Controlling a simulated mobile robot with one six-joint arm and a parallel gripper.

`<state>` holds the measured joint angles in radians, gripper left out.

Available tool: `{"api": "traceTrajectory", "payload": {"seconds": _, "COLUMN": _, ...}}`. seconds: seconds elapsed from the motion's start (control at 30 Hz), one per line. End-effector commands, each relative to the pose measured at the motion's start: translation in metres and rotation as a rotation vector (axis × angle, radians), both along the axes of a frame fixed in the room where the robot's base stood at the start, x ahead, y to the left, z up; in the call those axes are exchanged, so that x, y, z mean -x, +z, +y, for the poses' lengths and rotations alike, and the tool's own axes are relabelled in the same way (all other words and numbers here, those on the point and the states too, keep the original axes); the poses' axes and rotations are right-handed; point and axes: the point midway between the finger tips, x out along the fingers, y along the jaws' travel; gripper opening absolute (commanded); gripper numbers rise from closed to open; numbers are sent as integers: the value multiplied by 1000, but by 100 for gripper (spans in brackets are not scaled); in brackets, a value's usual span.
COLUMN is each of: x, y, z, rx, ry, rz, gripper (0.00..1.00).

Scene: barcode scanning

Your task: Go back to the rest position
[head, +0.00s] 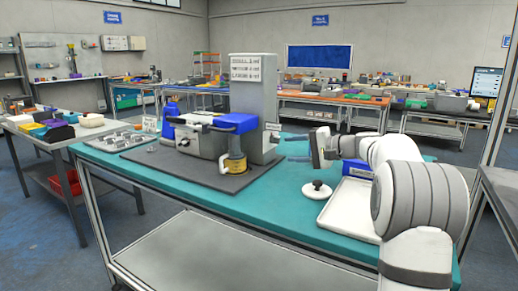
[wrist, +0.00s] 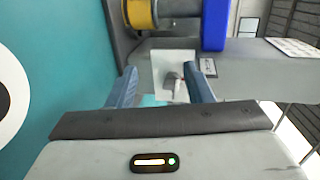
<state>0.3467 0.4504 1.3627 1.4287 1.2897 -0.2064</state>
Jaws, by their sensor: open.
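My gripper (head: 292,148) is open above the teal table (head: 290,222), with its fingers pointing left towards the grey machine column (head: 254,100). In the wrist view the two blue-grey fingers (wrist: 166,72) stand apart. A pale plate with a small grey part (wrist: 172,78) shows in the gap beyond them; I cannot tell its distance. The yellow cylinder (head: 235,165) stands under the blue part (head: 233,122) of the machine. Both also show at the top of the wrist view, as the yellow cylinder (wrist: 139,14) and the blue part (wrist: 215,22).
A white disc with a dark knob (head: 317,190) lies on the table below my gripper. A white tray (head: 347,210) with a blue box (head: 357,169) is at right, partly hidden by my arm. The machine stands on a dark mat (head: 225,183). Another table (head: 40,135) stands left.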

Motion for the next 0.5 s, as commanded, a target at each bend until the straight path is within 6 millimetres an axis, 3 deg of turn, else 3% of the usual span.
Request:
{"api": "traceTrajectory", "payload": {"seconds": 0.03, "x": 22, "y": 24, "z": 19, "rx": 70, "ry": 20, "rz": 37, "gripper": 46}}
{"api": "traceTrajectory", "payload": {"seconds": 0.2, "x": 104, "y": 30, "z": 59, "rx": 337, "ry": 78, "rz": 171, "gripper": 46}}
{"api": "traceTrajectory", "payload": {"seconds": 0.33, "x": 174, "y": 31, "z": 73, "rx": 552, "ry": 127, "rz": 240, "gripper": 46}}
{"api": "traceTrajectory", "payload": {"seconds": 0.5, "x": 267, "y": 33, "z": 72, "rx": 842, "ry": 195, "rz": 283, "gripper": 46}}
